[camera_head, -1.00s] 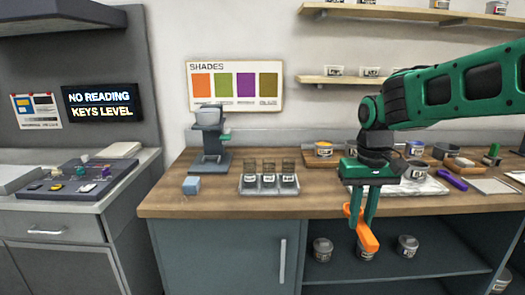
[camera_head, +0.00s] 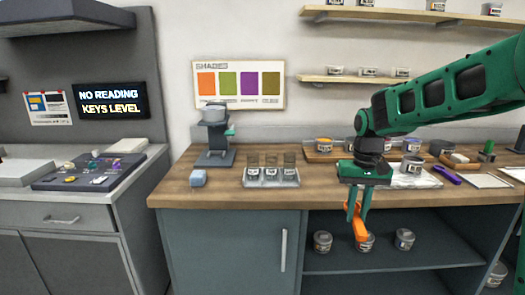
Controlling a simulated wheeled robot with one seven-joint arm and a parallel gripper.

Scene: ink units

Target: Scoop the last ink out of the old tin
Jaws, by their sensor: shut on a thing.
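My gripper (camera_head: 357,212) is shut on an orange tool (camera_head: 359,224), which hangs tilted in front of the bench's front edge. Its narrow lower end overlaps a tin (camera_head: 367,245) on the open shelf below in the picture; I cannot tell any contact. A grey tin (camera_head: 411,166) stands on a white sheet on the bench, right of my gripper. A tin with an orange top (camera_head: 324,145) stands on a wooden tray behind. I cannot tell which tin is the old one, and no tin's inside shows clearly.
A purple tool (camera_head: 446,174) lies at the right. More tins (camera_head: 404,239) stand on the lower shelf. Bare wood lies around the rack.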

